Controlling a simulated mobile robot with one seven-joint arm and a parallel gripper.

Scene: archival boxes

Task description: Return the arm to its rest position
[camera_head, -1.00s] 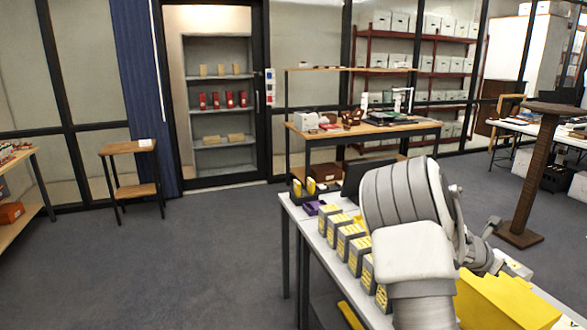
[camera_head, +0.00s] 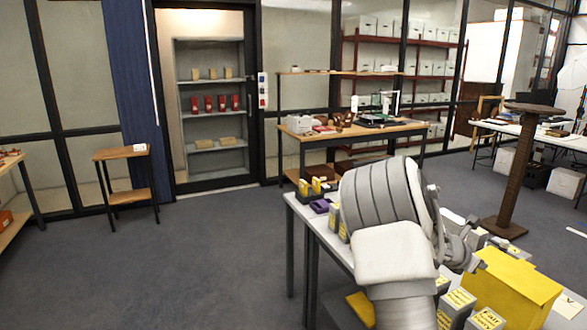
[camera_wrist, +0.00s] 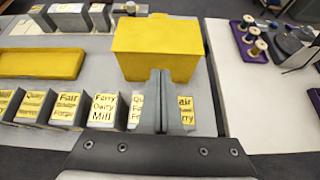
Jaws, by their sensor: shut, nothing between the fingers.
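My gripper (camera_wrist: 160,100) is shut and empty in the wrist view, its two fingers together in front of the yellow box (camera_wrist: 155,48). Whether they touch the box cannot be told. In the head view my grey arm reaches over the table, and the yellow box (camera_head: 514,285) stands to the right of it. Several grey archival boxes with yellow labels (camera_wrist: 67,108) stand in a row in the wrist view; the fingers hide part of that row. Some of them also show at the lower right of the head view (camera_head: 455,303).
A flat yellow piece (camera_wrist: 40,65) lies left of the yellow box. Another table with thread spools (camera_wrist: 250,35) is at the wrist view's right. A brown pedestal (camera_head: 518,175) stands beyond the table. The floor (camera_head: 150,270) on the left is clear.

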